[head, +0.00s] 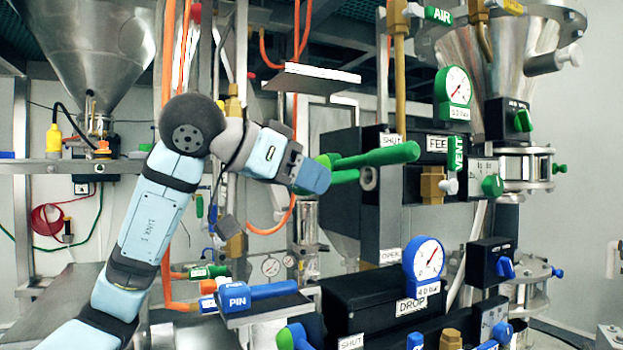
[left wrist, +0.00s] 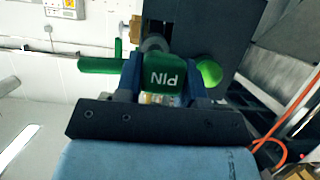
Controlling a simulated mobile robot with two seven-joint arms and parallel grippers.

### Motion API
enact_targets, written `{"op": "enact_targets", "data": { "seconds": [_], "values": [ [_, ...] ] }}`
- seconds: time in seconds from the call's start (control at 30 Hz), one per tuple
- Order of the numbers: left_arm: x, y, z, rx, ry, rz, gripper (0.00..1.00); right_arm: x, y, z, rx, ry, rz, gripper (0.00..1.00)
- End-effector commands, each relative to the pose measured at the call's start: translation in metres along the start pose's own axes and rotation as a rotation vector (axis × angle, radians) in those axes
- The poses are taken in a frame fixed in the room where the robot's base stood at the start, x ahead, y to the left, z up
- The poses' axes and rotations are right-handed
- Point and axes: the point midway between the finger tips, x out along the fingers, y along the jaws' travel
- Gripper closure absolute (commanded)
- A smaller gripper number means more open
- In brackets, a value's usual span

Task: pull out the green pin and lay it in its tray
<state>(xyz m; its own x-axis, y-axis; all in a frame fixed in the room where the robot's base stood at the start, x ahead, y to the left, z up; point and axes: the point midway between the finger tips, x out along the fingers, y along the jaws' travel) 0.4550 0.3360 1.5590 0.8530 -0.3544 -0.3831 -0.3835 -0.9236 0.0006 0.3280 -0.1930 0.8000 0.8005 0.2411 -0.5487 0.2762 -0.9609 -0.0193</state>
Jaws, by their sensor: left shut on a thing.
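A grey round part shows behind the label, towards the dark block. I cannot tell whether the pin's shaft is in its hole. Which plate is the green pin's tray is not clear. My right gripper is not in view.
A blue pin (head: 262,291) lies at a dark plate (head: 262,315) lower down. A white-edged plate (head: 318,76) is above my gripper. Orange hoses (head: 272,228) hang close by. Gauges, valves and the DROP block (head: 375,300) crowd the right and below.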

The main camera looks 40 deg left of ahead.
Motion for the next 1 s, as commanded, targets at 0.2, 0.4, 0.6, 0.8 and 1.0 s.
{"op": "enact_targets", "data": {
  "seconds": [0.2,0.4,0.6,0.8,1.0],
  "values": [
    [-0.005,0.0,0.002,0.0,0.002,-0.001,0.9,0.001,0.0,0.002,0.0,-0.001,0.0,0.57],
    [-0.01,0.0,0.004,0.0,0.001,-0.001,0.9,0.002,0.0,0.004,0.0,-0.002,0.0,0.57],
    [-0.015,0.0,0.006,0.0,0.001,-0.001,0.9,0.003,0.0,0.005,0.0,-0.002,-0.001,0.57],
    [-0.019,0.0,0.008,0.0,0.001,-0.001,0.9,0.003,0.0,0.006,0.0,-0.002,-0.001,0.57],
    [-0.024,0.0,0.01,0.0,0.001,0.0,0.9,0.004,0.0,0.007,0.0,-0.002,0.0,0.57]
  ]
}}
